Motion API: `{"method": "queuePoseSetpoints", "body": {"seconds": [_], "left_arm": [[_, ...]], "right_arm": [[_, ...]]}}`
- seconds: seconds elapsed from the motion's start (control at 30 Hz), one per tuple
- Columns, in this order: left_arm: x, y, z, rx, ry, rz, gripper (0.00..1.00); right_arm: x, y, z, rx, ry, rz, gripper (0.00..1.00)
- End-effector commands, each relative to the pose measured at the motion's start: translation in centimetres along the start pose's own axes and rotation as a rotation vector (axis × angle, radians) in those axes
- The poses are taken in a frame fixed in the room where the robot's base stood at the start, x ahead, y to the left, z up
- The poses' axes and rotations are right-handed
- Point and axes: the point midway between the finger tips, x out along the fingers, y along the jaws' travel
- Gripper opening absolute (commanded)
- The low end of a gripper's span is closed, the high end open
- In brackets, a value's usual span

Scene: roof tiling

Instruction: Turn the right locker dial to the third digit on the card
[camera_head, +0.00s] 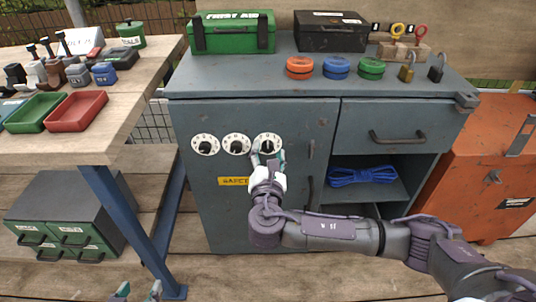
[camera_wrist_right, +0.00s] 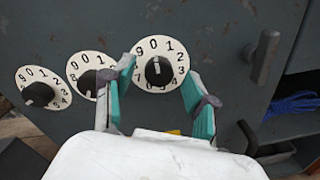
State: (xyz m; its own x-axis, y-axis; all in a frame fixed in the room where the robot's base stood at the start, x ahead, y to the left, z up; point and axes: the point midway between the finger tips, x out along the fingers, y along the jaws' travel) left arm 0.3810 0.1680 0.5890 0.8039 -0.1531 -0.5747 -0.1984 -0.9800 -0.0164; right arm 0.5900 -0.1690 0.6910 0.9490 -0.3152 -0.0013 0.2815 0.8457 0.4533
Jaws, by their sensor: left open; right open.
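Three white number dials sit in a row on the grey locker door (camera_head: 200,225). The right dial (camera_head: 267,136) has a black knob, and in the wrist view this dial (camera_wrist_right: 172,79) shows its white mark pointing up, near 0. The middle dial (camera_head: 237,145) and left dial (camera_head: 206,144) are beside it. My right gripper (camera_head: 267,157) is open just in front of the right dial. In the wrist view its green-padded fingers (camera_wrist_right: 160,92) straddle the lower part of the dial, apart from the knob. My left gripper (camera_head: 138,291) is open, low at the bottom edge.
A door handle (camera_head: 310,185) is right of the dials, and a yellow label (camera_head: 233,181) is below them. A drawer (camera_head: 395,130) and a shelf with blue rope (camera_head: 361,176) are at right. A workbench (camera_head: 125,105) with trays stands at left.

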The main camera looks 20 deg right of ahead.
Motion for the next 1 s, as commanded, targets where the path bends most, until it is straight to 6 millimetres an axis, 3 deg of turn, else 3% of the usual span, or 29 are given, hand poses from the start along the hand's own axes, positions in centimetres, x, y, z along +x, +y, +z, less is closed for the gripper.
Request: {"method": "queuePoseSetpoints", "body": {"seconds": [0.23,0.57,1.0], "left_arm": [[0.0,0.0,-0.1,0.0,0.003,0.0,0.58],[0.0,0.0,0.0,0.0,0.001,0.0,0.58],[-0.3,-0.1,1.0,-0.001,-0.062,-0.003,0.58]], "right_arm": [[0.1,0.0,0.0,0.0,0.0,0.0,0.54],[0.0,0.0,0.0,0.0,0.0,0.0,0.0],[0.0,0.0,0.0,0.096,0.005,-0.004,0.0]]}}
